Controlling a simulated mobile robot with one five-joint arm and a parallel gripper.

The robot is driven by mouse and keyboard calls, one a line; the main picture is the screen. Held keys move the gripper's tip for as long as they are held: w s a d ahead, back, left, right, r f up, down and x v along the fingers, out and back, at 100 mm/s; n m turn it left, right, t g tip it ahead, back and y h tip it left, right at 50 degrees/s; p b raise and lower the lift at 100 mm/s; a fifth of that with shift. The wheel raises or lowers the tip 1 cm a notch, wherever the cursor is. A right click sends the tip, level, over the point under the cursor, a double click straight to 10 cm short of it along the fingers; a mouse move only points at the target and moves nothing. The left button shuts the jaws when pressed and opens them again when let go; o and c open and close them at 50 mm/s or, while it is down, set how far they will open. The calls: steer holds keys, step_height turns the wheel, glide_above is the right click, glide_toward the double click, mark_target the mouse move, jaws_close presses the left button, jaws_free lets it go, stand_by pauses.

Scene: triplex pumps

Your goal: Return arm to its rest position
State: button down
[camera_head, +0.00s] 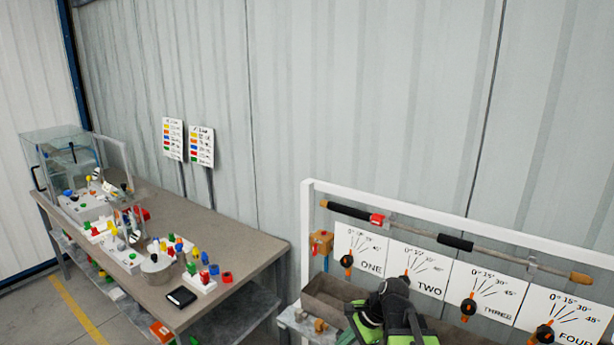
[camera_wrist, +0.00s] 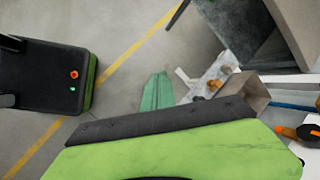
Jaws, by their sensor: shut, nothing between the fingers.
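My gripper (camera_head: 388,315), black and bright green, is at the bottom of the head view, right of centre. It shows in front of the grey metal trough and the numbered panels. Its fingers are shut with nothing between them. In the wrist view, a large green part of my gripper with a dark edge (camera_wrist: 170,150) fills the bottom. The rest of my arm is mostly out of the head view.
A white-framed stand (camera_head: 306,240) holds a long bar (camera_head: 420,230) and dial panels (camera_head: 358,250). Bare floor with a yellow line (camera_wrist: 120,75) shows in the wrist view.

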steer(key=s+d+f+n+g+h, duration=0.1)
steer(key=s+d+n+h, duration=0.4)
steer(key=n, duration=0.7)
steer(key=shift+s+d+f+n+g, duration=0.3)
steer(key=shift+d+f+n, duration=0.1)
steer(key=shift+d+f, duration=0.4)
steer(key=shift+a, duration=0.15)
